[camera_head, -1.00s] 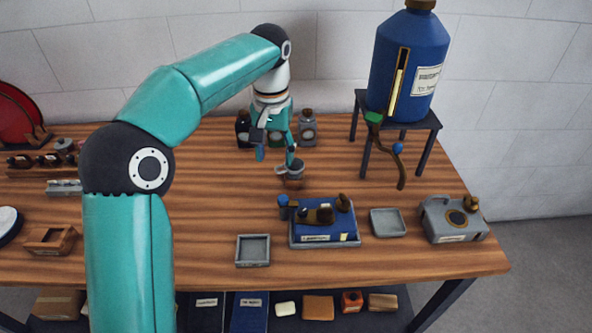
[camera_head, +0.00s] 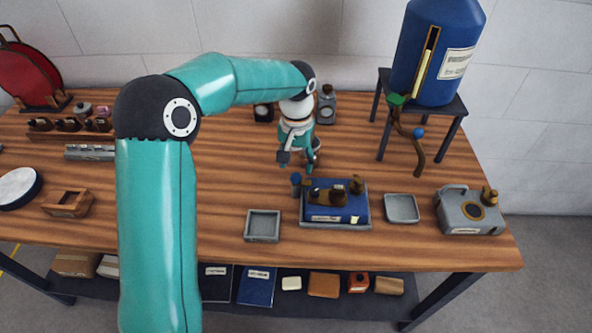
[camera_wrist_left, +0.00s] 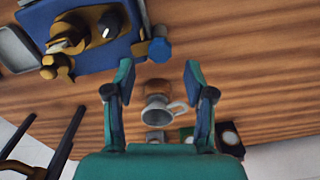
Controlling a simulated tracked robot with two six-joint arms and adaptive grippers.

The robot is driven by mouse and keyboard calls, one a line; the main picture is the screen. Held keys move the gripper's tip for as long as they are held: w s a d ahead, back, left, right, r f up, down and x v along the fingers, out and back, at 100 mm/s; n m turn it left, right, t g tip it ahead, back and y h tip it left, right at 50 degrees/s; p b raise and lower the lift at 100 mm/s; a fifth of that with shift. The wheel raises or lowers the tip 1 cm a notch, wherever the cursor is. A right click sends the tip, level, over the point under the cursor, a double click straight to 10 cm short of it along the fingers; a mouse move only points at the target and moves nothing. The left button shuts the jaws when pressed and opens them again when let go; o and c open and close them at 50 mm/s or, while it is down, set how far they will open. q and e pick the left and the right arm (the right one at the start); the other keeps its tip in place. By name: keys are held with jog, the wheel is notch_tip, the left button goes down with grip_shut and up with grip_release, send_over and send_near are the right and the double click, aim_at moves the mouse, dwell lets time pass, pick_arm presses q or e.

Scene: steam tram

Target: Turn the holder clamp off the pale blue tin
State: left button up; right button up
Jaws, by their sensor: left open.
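A dark blue holder block (camera_head: 347,211) with a brass-brown clamp (camera_head: 328,196) on top sits on a grey tray at the middle front of the table. A blue knob (camera_head: 296,179) stands at its left back corner. I cannot pick out a pale blue tin for sure. My left gripper (camera_head: 297,168) is open and empty, just behind the knob. In the left wrist view, the gripper's fingers (camera_wrist_left: 159,75) are apart with bare wood between them. The knob (camera_wrist_left: 160,51) lies just beyond the fingertips, apart from them. My right gripper is not in view.
A grey mug (camera_wrist_left: 158,112) stands close behind the gripper. A blue tank (camera_head: 433,60) on a stand with a hanging hose is at the back right. Small grey trays (camera_head: 263,226) (camera_head: 402,208) flank the holder. A grey box (camera_head: 467,211) is at the right.

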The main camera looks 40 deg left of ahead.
aim_at(296, 174)
pick_arm(q)
jog(key=shift+f, duration=2)
jog(key=shift+c, duration=0.3)
grip_shut()
